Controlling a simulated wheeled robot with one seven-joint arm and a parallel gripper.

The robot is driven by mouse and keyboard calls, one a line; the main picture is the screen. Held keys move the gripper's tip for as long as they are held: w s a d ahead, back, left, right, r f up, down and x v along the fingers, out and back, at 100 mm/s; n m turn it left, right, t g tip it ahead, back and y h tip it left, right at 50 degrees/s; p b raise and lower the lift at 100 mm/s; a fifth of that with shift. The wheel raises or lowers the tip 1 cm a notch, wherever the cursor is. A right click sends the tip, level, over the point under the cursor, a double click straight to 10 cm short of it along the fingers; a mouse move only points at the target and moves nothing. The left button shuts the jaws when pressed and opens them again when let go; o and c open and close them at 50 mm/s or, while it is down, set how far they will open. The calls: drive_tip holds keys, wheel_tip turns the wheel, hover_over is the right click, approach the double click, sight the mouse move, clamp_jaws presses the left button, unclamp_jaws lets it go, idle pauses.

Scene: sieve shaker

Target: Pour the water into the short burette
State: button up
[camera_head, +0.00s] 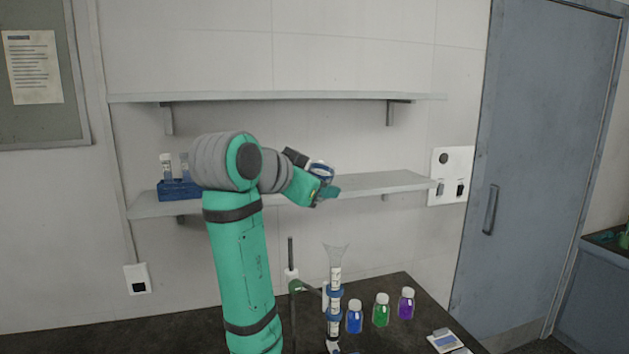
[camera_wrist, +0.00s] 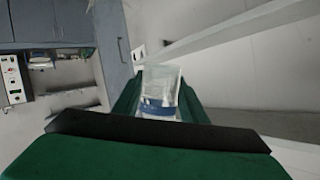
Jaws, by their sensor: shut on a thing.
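My gripper (camera_head: 322,186) is raised in front of the lower shelf, well above the table. It is shut on a clear container with a blue band (camera_head: 320,170), which also shows tilted between the fingers in the wrist view (camera_wrist: 159,92). Whether it holds water cannot be told. A clear burette (camera_head: 336,276) with a flared, funnel-like top and blue rings stands upright on the dark table, below and slightly right of my gripper. Another pale tube shows partly behind it; I cannot tell their lengths apart.
A rod stand (camera_head: 290,255) is left of the burette. Blue (camera_head: 354,318), green (camera_head: 381,312) and purple (camera_head: 406,305) bottles stand close on its right. A blue rack (camera_head: 178,190) with tubes sits on the lower shelf (camera_head: 400,182), whose edge is near my gripper.

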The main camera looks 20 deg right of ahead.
drive_tip(key=shift+w+a+f, duration=0.15)
drive_tip(key=shift+w+f, duration=0.05)
drive_tip(key=shift+f, duration=0.4)
drive_tip(key=shift+m, duration=0.3)
drive_tip(key=shift+f, duration=0.4)
drive_tip(key=shift+f+m+t+y, duration=0.3)
drive_tip(key=shift+f+m+t, duration=0.1)
drive_tip(key=shift+f, duration=0.4)
